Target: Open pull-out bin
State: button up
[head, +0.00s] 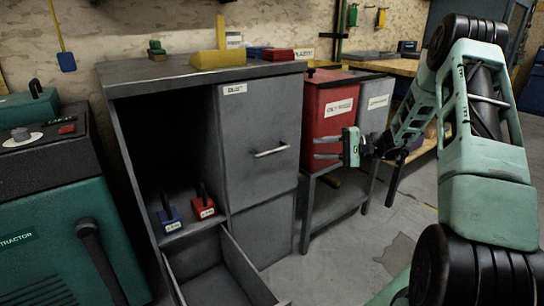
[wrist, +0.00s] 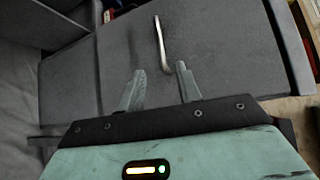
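The pull-out bin (head: 262,115) is a grey panel with a white label on the front of the grey cabinet, and it looks shut, flush with the panel below. Its pale bar handle (head: 270,150) shows also in the wrist view (wrist: 161,42), just beyond the fingertips. My gripper (head: 318,148) is to the right of the handle in the head view, fingers pointing at the panel. In the wrist view my gripper (wrist: 160,80) is open and empty. The near end of the handle lines up with the gap between the fingers, but whether they touch is unclear.
Left of the panel, the cabinet has an open recess with a blue weight-like block (head: 169,218) and a red one (head: 203,206). Below, an open drawer (head: 243,268) juts out. A red bin (head: 330,108) stands right of the cabinet. Floor (head: 340,260) in front is clear.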

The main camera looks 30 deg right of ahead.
aim_at(278, 151)
jog(key=b+x, duration=0.3)
jog(key=x, duration=1.2)
jog(key=shift+s+b, duration=0.1)
jog(key=shift+b, duration=0.2)
grip_shut()
